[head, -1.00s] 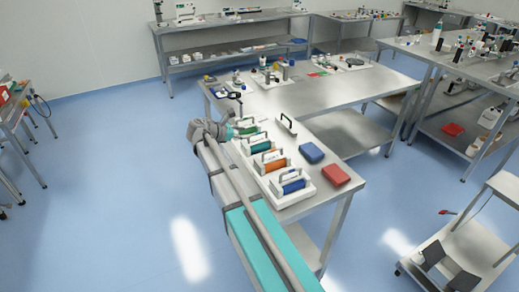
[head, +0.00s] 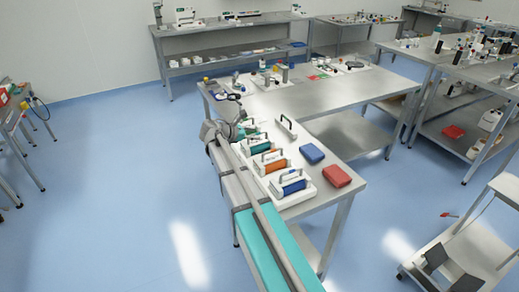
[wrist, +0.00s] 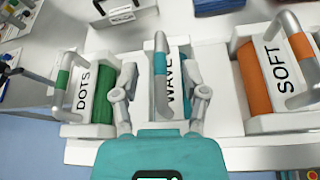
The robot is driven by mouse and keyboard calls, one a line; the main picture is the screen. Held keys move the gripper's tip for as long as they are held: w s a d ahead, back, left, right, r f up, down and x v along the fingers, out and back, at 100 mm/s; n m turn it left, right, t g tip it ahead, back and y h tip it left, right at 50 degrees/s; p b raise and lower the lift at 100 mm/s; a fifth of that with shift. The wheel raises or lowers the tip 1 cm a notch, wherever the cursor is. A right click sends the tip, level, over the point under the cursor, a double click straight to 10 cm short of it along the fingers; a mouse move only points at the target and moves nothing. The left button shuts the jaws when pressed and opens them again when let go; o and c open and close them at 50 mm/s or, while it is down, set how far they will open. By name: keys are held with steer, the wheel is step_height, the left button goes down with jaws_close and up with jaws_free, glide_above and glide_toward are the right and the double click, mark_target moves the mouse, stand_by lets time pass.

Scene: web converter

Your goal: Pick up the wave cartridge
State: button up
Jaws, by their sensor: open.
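The wave cartridge (wrist: 173,82) has a teal roller, a white face marked WAVE and a raised handle with a teal and grey bar. It stands upright in a white holder, between the DOTS and SOFT cartridges. In the head view its teal roller (head: 259,148) shows in the row on the steel table. My gripper (wrist: 163,88) is open and empty, one finger on each side of the WAVE handle in the wrist view. I cannot tell how far above the handle the fingertips are.
The green DOTS cartridge (wrist: 92,90) is close on the left, the orange SOFT cartridge (wrist: 275,75) on the right. A blue-roller cartridge (head: 293,188) stands at the row's near end. Blue (head: 312,153) and red (head: 337,176) blocks lie to the right.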

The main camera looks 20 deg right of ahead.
steer(key=shift+b+x, duration=0.3)
steer(key=shift+x, duration=0.95)
jaws_close()
